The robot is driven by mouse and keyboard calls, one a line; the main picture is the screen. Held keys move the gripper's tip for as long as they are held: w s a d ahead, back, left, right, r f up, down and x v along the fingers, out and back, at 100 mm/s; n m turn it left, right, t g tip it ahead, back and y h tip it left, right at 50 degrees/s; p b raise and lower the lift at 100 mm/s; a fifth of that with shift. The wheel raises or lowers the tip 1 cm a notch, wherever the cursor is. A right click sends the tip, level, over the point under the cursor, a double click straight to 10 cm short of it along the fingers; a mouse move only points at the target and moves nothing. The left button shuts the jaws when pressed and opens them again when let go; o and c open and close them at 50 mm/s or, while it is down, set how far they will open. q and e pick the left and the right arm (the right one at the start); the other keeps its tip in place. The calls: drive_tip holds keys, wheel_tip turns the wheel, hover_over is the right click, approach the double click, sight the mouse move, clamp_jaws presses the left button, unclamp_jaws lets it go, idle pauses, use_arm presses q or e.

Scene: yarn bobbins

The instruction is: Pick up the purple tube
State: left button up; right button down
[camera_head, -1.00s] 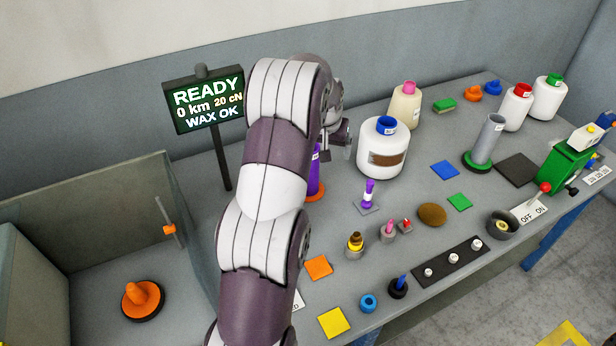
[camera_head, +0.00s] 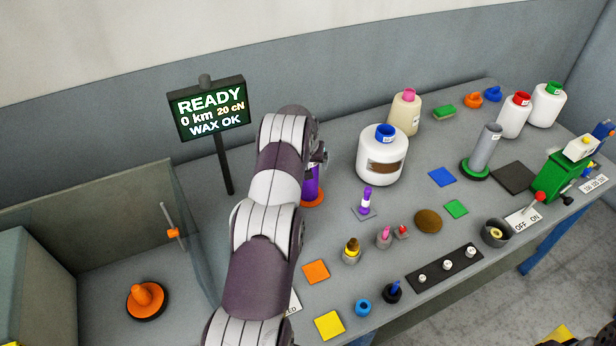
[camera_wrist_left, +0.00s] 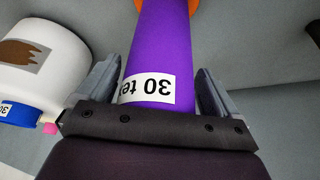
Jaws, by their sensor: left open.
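The purple tube (camera_head: 311,188) stands on an orange base (camera_head: 318,201) at the back of the table, partly hidden by my left arm. In the left wrist view the purple tube (camera_wrist_left: 160,45) carries a white label reading "30 te…", upside down. My left gripper (camera_wrist_left: 158,80) is open, with one finger on each side of the tube. A narrow gap shows on the right; whether the left finger touches is unclear. In the head view this gripper is mostly hidden behind its arm.
A white bottle with a blue cap (camera_head: 382,158) stands right of the tube. A small purple-topped piece (camera_head: 366,200) sits on a grey square in front. The sign (camera_head: 208,108) stands behind left. A clear-walled enclosure (camera_head: 120,235) is at left.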

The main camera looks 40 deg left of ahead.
use_arm(q)
drive_tip(key=shift+s+d+r, duration=0.1)
drive_tip(key=shift+d, duration=0.05)
drive_tip(key=shift+d+r, duration=0.1)
drive_tip(key=c, duration=1.3)
use_arm(e)
drive_tip(key=shift+s+d, duration=0.15)
drive_tip(key=shift+d, duration=0.05)
